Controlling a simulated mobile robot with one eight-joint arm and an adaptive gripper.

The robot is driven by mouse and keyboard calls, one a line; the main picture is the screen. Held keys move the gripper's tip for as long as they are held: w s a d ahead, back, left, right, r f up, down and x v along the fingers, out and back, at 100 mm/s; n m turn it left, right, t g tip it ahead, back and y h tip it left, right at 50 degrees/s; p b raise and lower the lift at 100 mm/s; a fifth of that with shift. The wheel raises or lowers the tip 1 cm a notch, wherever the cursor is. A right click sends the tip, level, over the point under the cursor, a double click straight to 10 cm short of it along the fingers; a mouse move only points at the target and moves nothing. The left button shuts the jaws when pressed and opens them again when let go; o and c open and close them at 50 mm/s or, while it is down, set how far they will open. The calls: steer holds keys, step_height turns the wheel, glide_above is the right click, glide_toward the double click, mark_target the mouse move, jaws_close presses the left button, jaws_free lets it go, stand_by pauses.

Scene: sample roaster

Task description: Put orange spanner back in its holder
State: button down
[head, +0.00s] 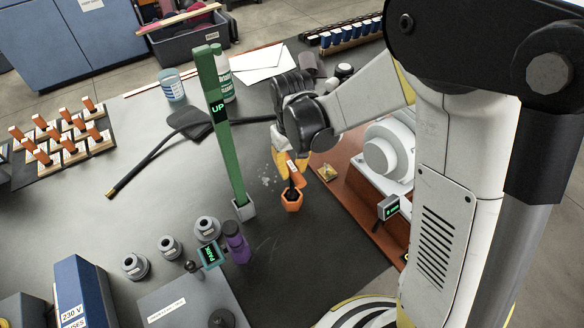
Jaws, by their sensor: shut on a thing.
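The orange spanner (291,166) is at the centre of the head view, with a pale label on its handle. My gripper (290,160) reaches down from the upper right and is shut on the spanner's handle. The spanner's dark lower part meets an orange hexagonal cup (291,204), which looks like its holder, on the dark table. I cannot tell how deep the spanner sits in the cup or whether it only overlaps it in this view. My wrist and fingers hide part of the handle.
A tall green post (221,125) marked UP stands close left of my gripper. A purple bottle-like object (236,242) and several grey cylinders (169,247) are at the lower left. A white machine (386,150) stands on a brown board to the right. Orange-handled pieces (70,145) stand far left.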

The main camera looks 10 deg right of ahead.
steer(key=shift+f+b, duration=0.45)
steer(key=shift+f, duration=0.85)
steer(key=c, duration=1.2)
jaws_free()
steer(key=shift+c, duration=0.2)
step_height(320, 180, up, 12)
steer(key=shift+r, duration=0.1)
